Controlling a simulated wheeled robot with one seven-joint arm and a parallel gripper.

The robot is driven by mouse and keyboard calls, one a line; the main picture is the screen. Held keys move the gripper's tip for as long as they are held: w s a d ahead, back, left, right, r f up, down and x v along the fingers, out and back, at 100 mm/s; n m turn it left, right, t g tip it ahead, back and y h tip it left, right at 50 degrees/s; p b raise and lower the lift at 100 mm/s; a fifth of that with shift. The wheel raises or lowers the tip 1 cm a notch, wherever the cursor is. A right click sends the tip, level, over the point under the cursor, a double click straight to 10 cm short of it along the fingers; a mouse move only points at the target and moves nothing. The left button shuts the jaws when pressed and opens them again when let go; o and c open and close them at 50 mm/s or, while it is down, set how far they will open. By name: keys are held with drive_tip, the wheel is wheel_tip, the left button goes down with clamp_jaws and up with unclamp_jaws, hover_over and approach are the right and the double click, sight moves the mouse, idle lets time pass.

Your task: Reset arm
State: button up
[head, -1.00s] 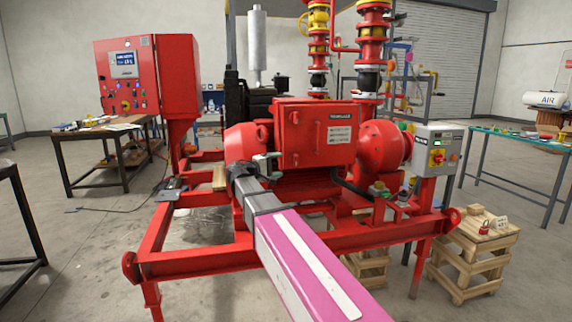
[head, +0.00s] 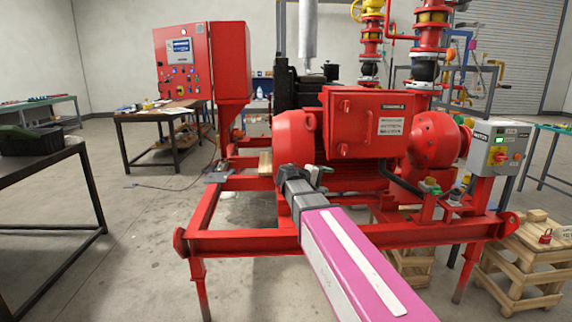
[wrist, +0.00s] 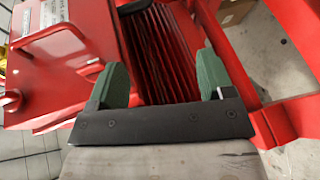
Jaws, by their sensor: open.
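My arm, pink with a white stripe, reaches forward over the front rail of the red pump skid (head: 240,243) in the head view. My gripper (head: 314,172) is at its end, in front of the red motor. In the wrist view my gripper (wrist: 165,75) shows two green fingers spread wide apart with nothing between them. Behind them are the finned red motor (wrist: 163,50) and, at the left, the red box (wrist: 65,55) with a handle. I cannot tell the exact gap between the fingers and the motor.
A grey control box (head: 499,148) with buttons stands right of the pump. Wooden crates (head: 520,275) sit at the lower right. A dark table (head: 40,165) is at the left, and a red cabinet (head: 203,65) stands behind.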

drive_tip(key=s+f+m+g+y, duration=0.1)
drive_tip(key=s+f+g+y, duration=0.1)
drive_tip(key=s+f+y, duration=0.2)
drive_tip(key=s+f+m+g+y, duration=0.2)
drive_tip(key=s+f+y, duration=0.3)
drive_tip(key=s+f, duration=0.5)
drive_tip(key=s+f+m+g+y, duration=0.1)
drive_tip(key=s+f+y, duration=0.3)
drive_tip(key=f, duration=1.3)
drive_tip(key=s+g, duration=0.1)
drive_tip(key=s, duration=0.3)
drive_tip(key=shift+d+m+y, duration=0.25)
drive_tip(key=shift+m+y, duration=0.15)
drive_tip(key=shift+c, duration=0.3)
